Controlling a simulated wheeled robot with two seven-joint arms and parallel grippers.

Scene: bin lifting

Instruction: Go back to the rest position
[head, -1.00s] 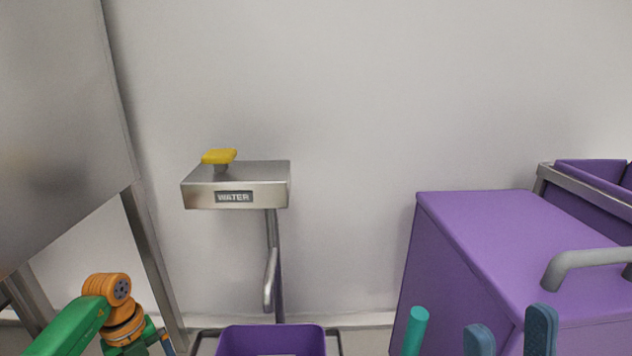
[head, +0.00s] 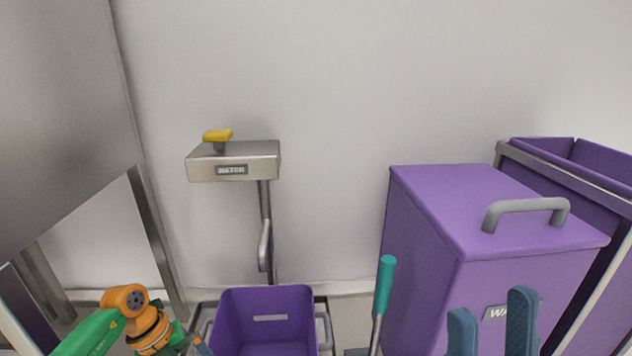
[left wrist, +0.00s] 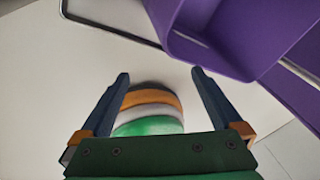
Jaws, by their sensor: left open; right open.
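My right gripper (head: 492,318) is at the lower right of the head view, its two blue fingers apart with nothing between them. It shows in front of a closed purple bin with a grey handle. My left arm comes in from the lower left of the head view; its gripper is mostly cut off by the bottom edge. In the left wrist view my left gripper (left wrist: 161,75) has its blue fingers spread wide, with bare floor and part of my own base between them. It holds nothing.
An open purple bin (head: 231,305) stands in a metal frame below a steel water dispenser (head: 255,162). A teal-handled tool (head: 384,285) stands between it and the closed purple bin (head: 440,205). Another purple bin (head: 600,165) stands at the right. A steel panel (head: 60,110) fills the left.

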